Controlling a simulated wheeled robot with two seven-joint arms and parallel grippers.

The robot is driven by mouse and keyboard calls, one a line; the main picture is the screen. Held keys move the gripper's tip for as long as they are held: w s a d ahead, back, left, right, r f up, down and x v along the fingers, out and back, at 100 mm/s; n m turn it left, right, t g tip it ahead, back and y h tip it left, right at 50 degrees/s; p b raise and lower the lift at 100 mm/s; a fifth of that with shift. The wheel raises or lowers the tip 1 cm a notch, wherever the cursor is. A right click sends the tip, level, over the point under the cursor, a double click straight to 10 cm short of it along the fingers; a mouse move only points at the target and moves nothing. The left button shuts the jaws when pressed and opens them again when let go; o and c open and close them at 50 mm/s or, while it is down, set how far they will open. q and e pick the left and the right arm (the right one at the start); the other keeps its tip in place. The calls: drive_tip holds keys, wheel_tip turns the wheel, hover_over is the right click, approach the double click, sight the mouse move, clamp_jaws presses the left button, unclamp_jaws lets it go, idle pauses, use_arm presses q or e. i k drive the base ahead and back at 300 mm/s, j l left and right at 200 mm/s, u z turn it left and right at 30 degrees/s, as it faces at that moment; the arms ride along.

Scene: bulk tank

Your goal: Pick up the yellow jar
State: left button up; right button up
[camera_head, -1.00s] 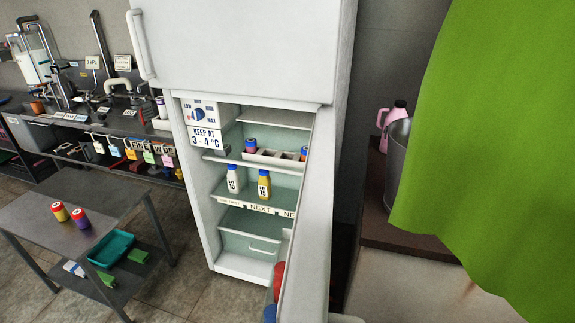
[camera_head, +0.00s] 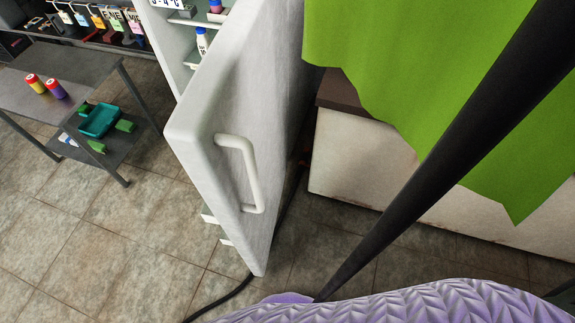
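A small jar with a yellow body and red top (camera_head: 35,83) stands on the grey metal table (camera_head: 85,62) at the left of the head view. A purple jar with a red top (camera_head: 56,90) stands just to its right. A white bottle with a blue cap (camera_head: 201,42) shows inside the fridge, at the top. The fridge's open door (camera_head: 240,130) hides most of the shelves. Neither of my grippers is in view.
The open fridge door with its white handle (camera_head: 250,180) stands in the middle. A green cloth (camera_head: 400,80) hangs at the right. A dark pole (camera_head: 440,160) and a purple ridged thing (camera_head: 420,305) are close in front. The tiled floor (camera_head: 100,240) at lower left is clear.

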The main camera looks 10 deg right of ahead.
sight(32, 80)
drive_tip(key=k+l+u, duration=0.1)
drive_tip(key=l, duration=0.25)
drive_tip(key=u, duration=1.3)
drive_tip(key=i+j, duration=0.2)
drive_tip(key=i, duration=0.3)
drive_tip(key=i+j+z, duration=0.15)
drive_tip(key=i, duration=0.35)
drive_tip(key=i+j, duration=0.35)
drive_tip(key=i, duration=0.15)
drive_tip(key=i+j+z, duration=0.15)
drive_tip(key=i, duration=0.35)
drive_tip(key=i+j, duration=0.15)
drive_tip(key=i, duration=0.6)
drive_tip(key=i+j+z, duration=0.1)
drive_tip(key=i, duration=0.6)
